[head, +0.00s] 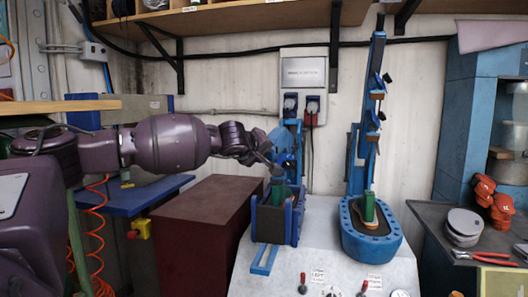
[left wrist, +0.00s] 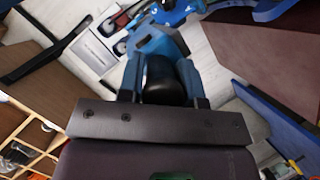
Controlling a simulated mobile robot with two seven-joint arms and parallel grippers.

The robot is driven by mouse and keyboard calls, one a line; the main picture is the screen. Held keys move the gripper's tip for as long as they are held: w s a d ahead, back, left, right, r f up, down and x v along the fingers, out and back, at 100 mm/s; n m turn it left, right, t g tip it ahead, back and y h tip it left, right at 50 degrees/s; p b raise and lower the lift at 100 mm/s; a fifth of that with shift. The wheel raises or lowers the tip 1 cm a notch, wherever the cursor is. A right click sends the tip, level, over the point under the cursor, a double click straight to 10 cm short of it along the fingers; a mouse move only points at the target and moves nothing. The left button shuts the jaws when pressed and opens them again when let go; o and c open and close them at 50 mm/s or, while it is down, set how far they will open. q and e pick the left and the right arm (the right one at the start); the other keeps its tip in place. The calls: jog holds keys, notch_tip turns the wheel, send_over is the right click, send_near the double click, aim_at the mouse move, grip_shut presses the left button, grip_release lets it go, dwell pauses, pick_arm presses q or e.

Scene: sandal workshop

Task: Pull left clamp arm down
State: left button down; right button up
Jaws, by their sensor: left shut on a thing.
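The left press stands in the middle of the head view, a blue machine with its blue clamp arm (head: 287,140) low over a blue box (head: 270,222). A green block (head: 279,197) shows in the box, with a grey piece just above it. My left gripper (head: 264,155) is at the clamp arm's near left end and partly covers it. In the left wrist view my fingers (left wrist: 160,85) are shut around a dark rounded handle (left wrist: 161,76), with blue parts of the press behind. The exact contact is partly hidden. My right gripper is not in view.
The right press has its blue arm (head: 371,100) standing upright above an oval blue basin (head: 371,242) holding a sandal and green block. A dark red cabinet (head: 190,230) stands left of the presses. Red-handled pliers (head: 487,256) and grey discs (head: 463,225) lie on the right bench.

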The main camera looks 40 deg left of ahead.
pick_arm(q)
jog(key=shift+f, duration=0.7)
jog(key=shift+d+f, duration=0.1)
jog(key=shift+f, duration=0.15)
jog(key=c, duration=1.2)
grip_release()
jog(key=o, duration=0.3)
jog(key=shift+r, duration=0.15)
jog(key=shift+r, duration=0.25)
